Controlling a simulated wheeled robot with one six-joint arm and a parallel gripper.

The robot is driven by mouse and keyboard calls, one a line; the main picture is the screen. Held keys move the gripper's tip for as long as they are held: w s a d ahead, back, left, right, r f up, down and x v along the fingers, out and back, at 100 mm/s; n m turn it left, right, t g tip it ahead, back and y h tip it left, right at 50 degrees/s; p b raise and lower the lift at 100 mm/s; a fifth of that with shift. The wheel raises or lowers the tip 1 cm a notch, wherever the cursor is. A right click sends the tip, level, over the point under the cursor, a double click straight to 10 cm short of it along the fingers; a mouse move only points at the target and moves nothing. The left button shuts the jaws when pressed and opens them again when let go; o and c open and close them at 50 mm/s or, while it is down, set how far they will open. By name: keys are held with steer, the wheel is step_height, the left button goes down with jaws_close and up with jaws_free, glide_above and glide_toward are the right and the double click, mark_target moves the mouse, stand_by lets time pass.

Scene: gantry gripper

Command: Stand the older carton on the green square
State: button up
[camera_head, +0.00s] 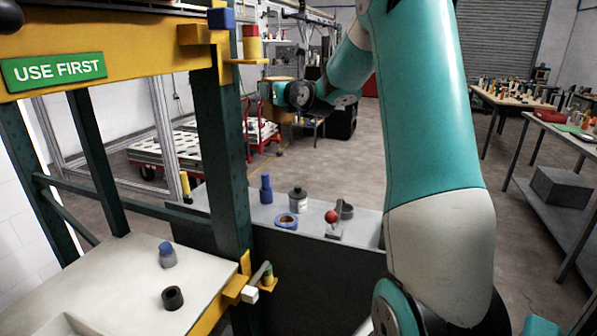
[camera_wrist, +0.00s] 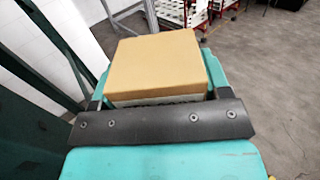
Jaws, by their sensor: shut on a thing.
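My gripper (camera_wrist: 155,98) is shut on a tan carton (camera_wrist: 157,62), which fills the upper middle of the wrist view. The carton's plain tan face is towards the camera, with a paler side along its lower edge. Any date or label on it is not readable. In the head view my arm reaches away, with its wrist (camera_head: 300,95) small near the upper middle; a tan patch beside it may be the carton, but I cannot tell. A flat green patch (camera_head: 574,131) lies on the far right table; I cannot tell whether it is the green square. No second carton is clear.
A yellow-and-green frame with a "USE FIRST" sign (camera_head: 54,71) stands at left over a pale shelf (camera_head: 110,268). Tables stand at right; open floor lies between.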

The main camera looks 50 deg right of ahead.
steer(key=shift+w+a+f+m+g+h+b, duration=0.35)
steer(key=shift+f+b, duration=1.35)
steer(key=shift+f, duration=3.45)
steer(key=shift+w+a+f+m+t+h+b, duration=0.1)
steer(key=shift+w+a+f+h+b, duration=0.35)
steer(key=shift+f+b, duration=3)
steer(key=shift+w+a+f+m+g+h, duration=0.2)
steer(key=shift+w+a+f, duration=0.35)
steer(key=shift+f, duration=6.25)
steer(key=shift+w+d+f, duration=0.1)
steer(key=shift+f, duration=0.1)
steer(key=o, duration=1.1)
